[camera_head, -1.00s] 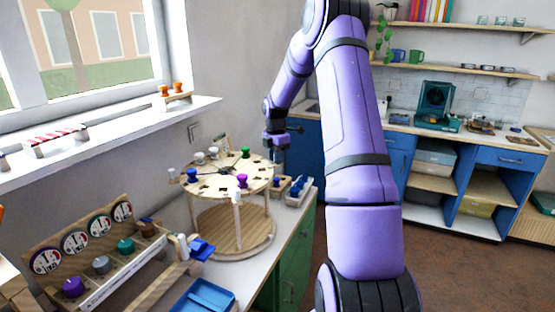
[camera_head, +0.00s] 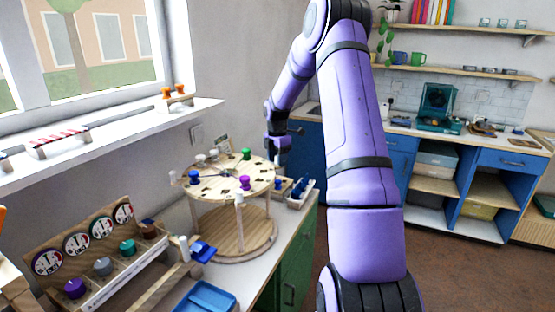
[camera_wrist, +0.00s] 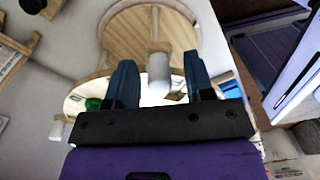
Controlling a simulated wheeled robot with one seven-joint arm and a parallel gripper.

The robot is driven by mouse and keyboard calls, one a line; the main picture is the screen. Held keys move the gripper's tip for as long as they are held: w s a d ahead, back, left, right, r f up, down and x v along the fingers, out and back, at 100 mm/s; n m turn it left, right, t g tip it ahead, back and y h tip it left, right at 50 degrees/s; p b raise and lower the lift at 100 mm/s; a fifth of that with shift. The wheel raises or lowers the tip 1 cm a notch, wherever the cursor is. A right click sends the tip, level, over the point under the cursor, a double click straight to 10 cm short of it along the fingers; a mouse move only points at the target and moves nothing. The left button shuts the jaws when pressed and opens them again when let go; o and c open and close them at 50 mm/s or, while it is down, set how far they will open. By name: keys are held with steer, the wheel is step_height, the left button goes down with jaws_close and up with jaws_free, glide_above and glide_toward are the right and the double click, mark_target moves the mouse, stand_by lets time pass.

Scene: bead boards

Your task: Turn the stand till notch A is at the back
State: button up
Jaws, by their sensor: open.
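The round wooden stand (camera_head: 219,187) is on the counter, a slotted top disc on posts above a base disc. Green (camera_head: 246,153), purple (camera_head: 245,183) and blue (camera_head: 194,177) pegs stand on its top. I cannot read any notch letter, so I cannot tell where notch A is. My gripper (camera_head: 279,155) is at the stand's back right edge. In the wrist view my gripper (camera_wrist: 160,78) is open. A white-sleeved post (camera_wrist: 158,72) of the stand shows between its fingers; I cannot tell whether they touch it. The base disc (camera_wrist: 133,36) also shows there.
A rack with knobs and dials (camera_head: 103,262) is at the front left, with a blue tray (camera_head: 205,298) beside it. A small holder (camera_head: 300,196) with blue items stands close to the stand's right. The window sill (camera_head: 110,119) runs along the left wall.

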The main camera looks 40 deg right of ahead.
step_height(320, 180, up, 11)
steer(key=shift+w+f, duration=0.1)
steer(key=shift+w, duration=0.05)
stand_by(0.4)
stand_by(0.4)
